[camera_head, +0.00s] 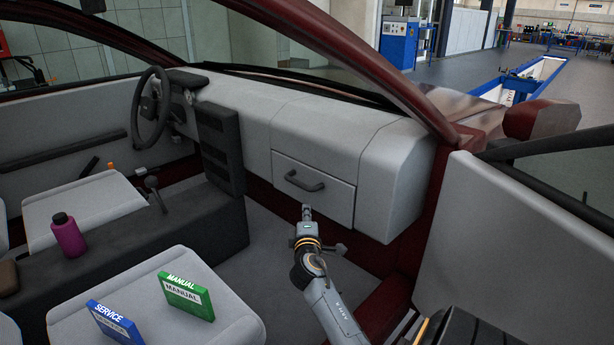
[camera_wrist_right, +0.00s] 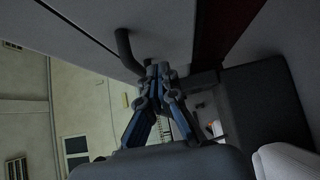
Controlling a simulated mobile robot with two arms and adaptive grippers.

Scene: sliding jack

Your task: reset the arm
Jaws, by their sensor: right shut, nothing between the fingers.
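My right gripper (camera_head: 306,212) is in front of the glove box drawer (camera_head: 325,205), a little below its dark handle (camera_head: 304,182). In the right wrist view its fingers (camera_wrist_right: 158,70) are shut and empty. The handle (camera_wrist_right: 124,46) shows there just beyond the fingertips, to their left. The fingers look apart from the handle. The drawer front sits flush with the dashboard and looks closed. My left gripper is not in view.
A green manual (camera_head: 187,296) and a blue service book (camera_head: 115,322) stand on the near seat (camera_head: 235,312). A purple bottle (camera_head: 68,236) stands on the centre console. The steering wheel (camera_head: 151,108) is far left. Floor between seat and dashboard is clear.

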